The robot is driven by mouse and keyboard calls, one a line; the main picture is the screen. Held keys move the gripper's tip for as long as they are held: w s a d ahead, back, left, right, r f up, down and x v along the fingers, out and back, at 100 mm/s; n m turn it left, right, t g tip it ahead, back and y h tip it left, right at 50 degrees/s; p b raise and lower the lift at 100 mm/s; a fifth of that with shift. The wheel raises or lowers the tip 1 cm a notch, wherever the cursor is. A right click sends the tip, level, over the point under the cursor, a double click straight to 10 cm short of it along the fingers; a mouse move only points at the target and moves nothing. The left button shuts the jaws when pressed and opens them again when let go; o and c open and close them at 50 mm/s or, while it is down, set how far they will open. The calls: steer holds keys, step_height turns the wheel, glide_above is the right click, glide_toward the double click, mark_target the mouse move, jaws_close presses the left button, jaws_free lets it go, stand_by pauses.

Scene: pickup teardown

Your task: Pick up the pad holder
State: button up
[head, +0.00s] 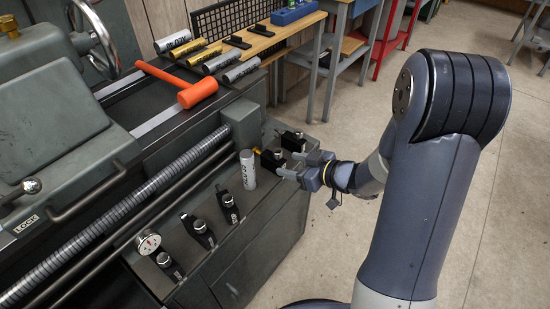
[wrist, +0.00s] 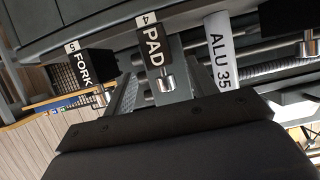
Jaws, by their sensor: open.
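The pad holder (head: 271,160) is a small black block with a metal knob, at the right end of the machine ledge in the head view. In the wrist view the pad holder (wrist: 151,42) shows its white "PAD" lettering, a "4" tag and a silver knob. My gripper (head: 291,165) is open beside the pad holder, on its right in the head view. The jaws look empty; whether they touch the holder I cannot tell. A broad black part of my gripper fills the lower wrist view.
The fork holder (head: 293,141) (wrist: 87,66) stands close beside the pad holder. A silver ALU 35 cylinder (head: 248,170) (wrist: 218,52) stands upright on the other side. Several other holders (head: 228,207) line the ledge. An orange mallet (head: 190,90) lies farther back.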

mark_target(280, 161)
steer(key=b+x, duration=0.1)
steer(key=x, duration=0.6)
steer(key=shift+w+a, duration=0.2)
steer(key=shift+r, duration=0.1)
steer(key=shift+c, duration=0.2)
jaws_close()
